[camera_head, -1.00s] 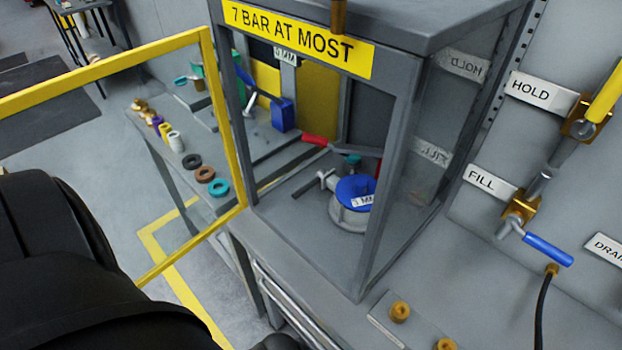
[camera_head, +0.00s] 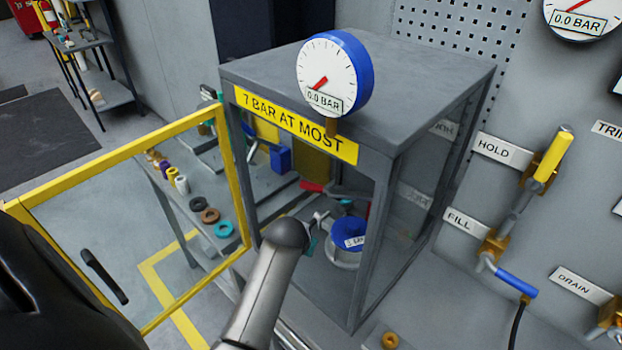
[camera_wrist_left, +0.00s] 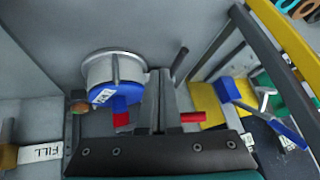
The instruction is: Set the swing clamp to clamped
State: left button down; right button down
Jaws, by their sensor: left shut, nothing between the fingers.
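The swing clamp shows in the head view as a red handle (camera_head: 313,187) with a grey bar, inside the open guard box behind the valve actuator. The actuator has a round blue top (camera_head: 348,230) with a white label on a pale body; it also shows in the left wrist view (camera_wrist_left: 113,72). My left gripper (camera_head: 318,218) reaches through the front opening, beside the actuator. In the left wrist view its shut, empty fingers (camera_wrist_left: 160,78) lie close to the actuator. Red parts (camera_wrist_left: 197,117) show on both sides of the fingers; contact cannot be told. My right gripper is out of view.
The yellow-framed door (camera_head: 130,170) stands open to the left. Grey box posts (camera_head: 375,230) flank the opening. A gauge (camera_head: 327,75) on top reads 0.0 BAR. A hose and handled valves (camera_head: 515,279) are at the right. Coloured rings (camera_head: 210,216) lie on the side bench.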

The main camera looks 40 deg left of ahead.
pick_arm(q)
jog(key=w+a+r+n+t+p, duration=0.1)
jog(key=w+a+r+n+p, duration=0.2)
jog(key=w+a+r, duration=0.3)
jog(key=w+r, duration=0.3)
jog(key=r, duration=0.2)
jog(key=shift+w+a+r+t+y, duration=0.15)
jog(key=shift+w+r+t+y, duration=0.15)
jog(key=shift+t, duration=0.1)
jog(key=shift+f, duration=0.1)
